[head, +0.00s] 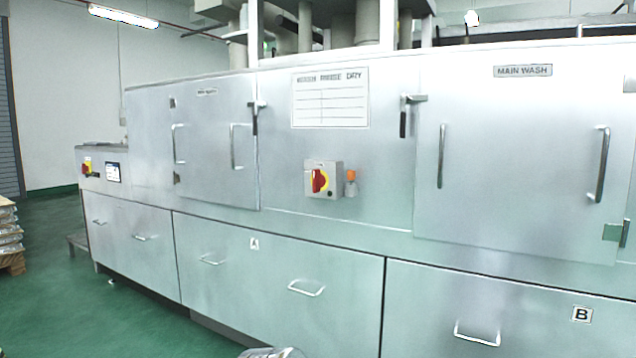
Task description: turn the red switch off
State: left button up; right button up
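A small dark round part sits at the lower right of the box. A second, smaller red switch (86,169) with yellow behind it is on the machine's far left end. Neither of my grippers is in view, and nothing covers the switch.
An orange-topped fitting (350,183) sits just right of the switch box. Door handles (441,156) and drawer handles (307,289) stick out from the machine front. A white chart (330,98) hangs above the switch. Green floor (90,315) is open at lower left.

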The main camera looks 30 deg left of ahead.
aim_at(319, 180)
jog(key=j+u, duration=0.1)
jog(key=u, duration=0.6)
jog(key=i+l, duration=0.05)
